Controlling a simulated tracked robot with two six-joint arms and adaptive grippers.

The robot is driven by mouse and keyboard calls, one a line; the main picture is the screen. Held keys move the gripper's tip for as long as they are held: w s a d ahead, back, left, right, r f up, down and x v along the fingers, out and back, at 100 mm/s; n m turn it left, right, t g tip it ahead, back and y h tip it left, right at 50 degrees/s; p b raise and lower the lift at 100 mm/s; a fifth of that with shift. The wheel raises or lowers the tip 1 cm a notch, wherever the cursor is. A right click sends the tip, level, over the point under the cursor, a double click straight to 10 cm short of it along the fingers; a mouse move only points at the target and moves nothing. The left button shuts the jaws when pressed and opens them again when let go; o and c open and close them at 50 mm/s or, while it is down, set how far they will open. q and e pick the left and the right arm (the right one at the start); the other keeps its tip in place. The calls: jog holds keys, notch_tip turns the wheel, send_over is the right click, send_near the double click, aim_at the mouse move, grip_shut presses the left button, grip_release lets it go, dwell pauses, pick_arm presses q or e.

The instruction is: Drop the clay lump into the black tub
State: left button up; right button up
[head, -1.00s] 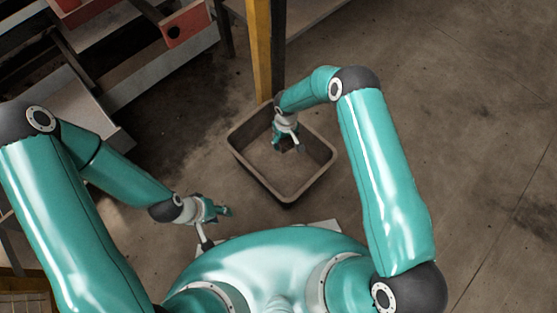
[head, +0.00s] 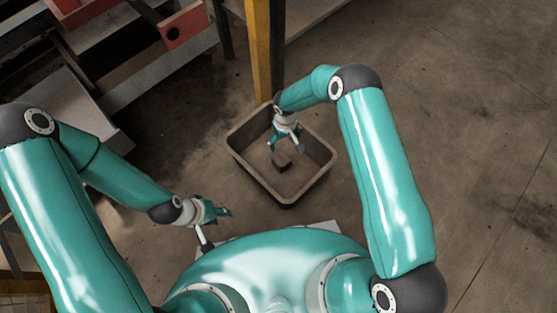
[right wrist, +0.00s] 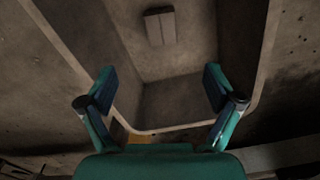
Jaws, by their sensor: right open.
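The clay lump (head: 281,161) is a small brown block inside the tub (head: 246,167), below my right gripper and apart from it. The tub is a square, open-topped bin that looks grey-brown here. In the right wrist view the lump (right wrist: 160,27) shows against the tub's inside, beyond the fingers; I cannot tell whether it rests on the bottom. My right gripper (head: 285,148) points down over the tub with its fingers spread and empty, as the right wrist view also shows (right wrist: 159,88). My left gripper (head: 224,212) is left of the tub's near corner; its finger opening is unclear.
A yellow post (head: 262,60) stands right behind the tub. Shelving with a red brick-like block (head: 187,26) is at the upper left. The concrete floor (head: 480,130) on the right is clear.

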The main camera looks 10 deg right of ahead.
notch_tip(320, 180, up, 11)
dwell(0.3)
jog(key=shift+f, duration=0.1)
jog(key=s+d+f+m+g+y, duration=0.1)
jog(key=s+d+f, duration=0.1)
jog(key=s, duration=0.3)
jog(key=s+d+f+m+g, duration=0.1)
jog(key=s+d+f, duration=0.1)
jog(key=s, duration=0.3)
jog(key=s+a+m+t+y, duration=0.1)
jog(key=s+a+m+y, duration=0.25)
jog(key=s, duration=1.25)
notch_tip(320, 180, up, 31)
jog(key=w+t+p, duration=0.1)
jog(key=w+p, duration=0.1)
jog(key=p, duration=2.8)
jog(key=shift+w+t+p, duration=0.2)
jog(key=shift+t+p, duration=0.1)
jog(key=shift+p, duration=0.05)
